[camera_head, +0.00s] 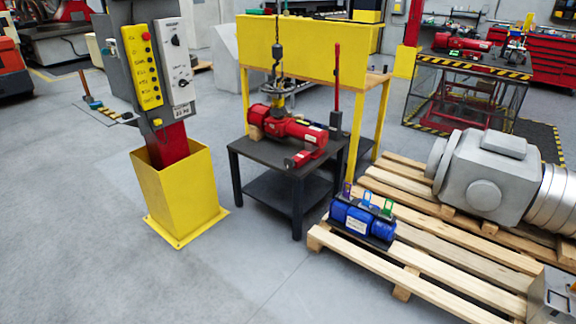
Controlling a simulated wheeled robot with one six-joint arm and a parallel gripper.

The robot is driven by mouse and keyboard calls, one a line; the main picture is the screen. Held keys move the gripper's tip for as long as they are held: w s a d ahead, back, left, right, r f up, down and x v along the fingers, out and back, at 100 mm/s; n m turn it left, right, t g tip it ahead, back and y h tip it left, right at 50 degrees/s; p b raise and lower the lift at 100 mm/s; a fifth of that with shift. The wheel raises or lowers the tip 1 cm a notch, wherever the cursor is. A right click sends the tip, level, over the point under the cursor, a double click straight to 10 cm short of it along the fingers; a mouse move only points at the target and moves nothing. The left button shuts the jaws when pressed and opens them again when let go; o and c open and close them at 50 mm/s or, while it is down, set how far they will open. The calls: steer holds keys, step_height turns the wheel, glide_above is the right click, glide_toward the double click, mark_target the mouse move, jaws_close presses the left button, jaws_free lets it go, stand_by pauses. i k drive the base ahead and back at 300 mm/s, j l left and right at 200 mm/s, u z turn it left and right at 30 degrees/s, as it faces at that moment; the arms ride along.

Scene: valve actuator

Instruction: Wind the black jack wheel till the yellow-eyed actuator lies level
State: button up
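A red actuator (290,127) lies on a small dark table (262,153) in the middle of the view. It slopes down from its left end to its right end. A wooden block (255,133) is at its left end. A dark hook on a chain (277,53) hangs over it, above a dark, partly yellowish fitting (276,92); whether this is the eye or a wheel is too small to tell. A second red actuator (462,44) lies on a cart at the back right. I cannot make out the black jack wheel for sure. My gripper is not in view.
A yellow pedestal (178,196) with a button panel (142,67) stands left of the table. A wooden pallet (400,262) at the right bears a blue unit (362,216) and a large grey machine (485,178). The floor (80,240) at the front left is clear.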

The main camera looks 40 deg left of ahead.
mark_target(289, 163)
steer(key=u, duration=1.5)
